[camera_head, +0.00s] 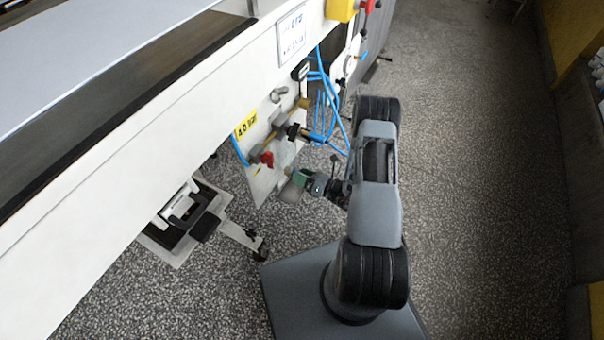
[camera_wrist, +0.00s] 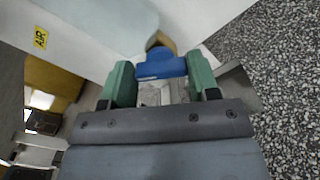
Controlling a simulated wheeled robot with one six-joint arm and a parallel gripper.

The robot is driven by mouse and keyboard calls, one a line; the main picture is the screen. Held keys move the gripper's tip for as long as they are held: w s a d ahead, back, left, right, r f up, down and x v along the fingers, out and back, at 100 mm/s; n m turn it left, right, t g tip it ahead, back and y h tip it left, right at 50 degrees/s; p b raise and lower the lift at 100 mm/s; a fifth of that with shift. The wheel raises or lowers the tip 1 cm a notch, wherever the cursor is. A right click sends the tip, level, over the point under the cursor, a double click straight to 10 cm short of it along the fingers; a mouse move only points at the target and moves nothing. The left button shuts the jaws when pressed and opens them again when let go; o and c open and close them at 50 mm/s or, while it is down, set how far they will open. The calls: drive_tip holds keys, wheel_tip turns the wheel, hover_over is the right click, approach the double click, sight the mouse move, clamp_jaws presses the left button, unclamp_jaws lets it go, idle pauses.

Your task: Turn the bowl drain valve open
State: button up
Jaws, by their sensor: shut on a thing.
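In the wrist view, a blue valve handle (camera_wrist: 162,65), which I take to be the bowl drain valve, sits between the green fingertips of my gripper (camera_wrist: 159,72). A brass-coloured fitting (camera_wrist: 160,40) shows just behind it. My gripper is shut on the blue handle. In the head view, my gripper (camera_head: 303,178) reaches left to the low end of the pipework panel, beside a grey rounded body (camera_head: 290,193). The handle is hidden by the fingers there, and its exact turn angle cannot be told.
A red handle (camera_head: 267,159), blue hoses (camera_head: 326,110) and brass fittings are close above on the white panel (camera_head: 262,185). The long white machine frame (camera_head: 130,185) overhangs at left. Speckled floor (camera_head: 450,150) at right is free.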

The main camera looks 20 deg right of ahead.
drive_tip(key=m+p, duration=0.2)
drive_tip(key=m, duration=0.8)
drive_tip(key=shift+f, duration=0.2)
drive_tip(key=shift+m, duration=0.5)
drive_tip(key=o, duration=0.9)
drive_tip(key=p+v, duration=0.2)
drive_tip(key=v, duration=1.1)
drive_tip(key=shift+s+d+p, duration=0.2)
drive_tip(key=shift+d+p, duration=0.15)
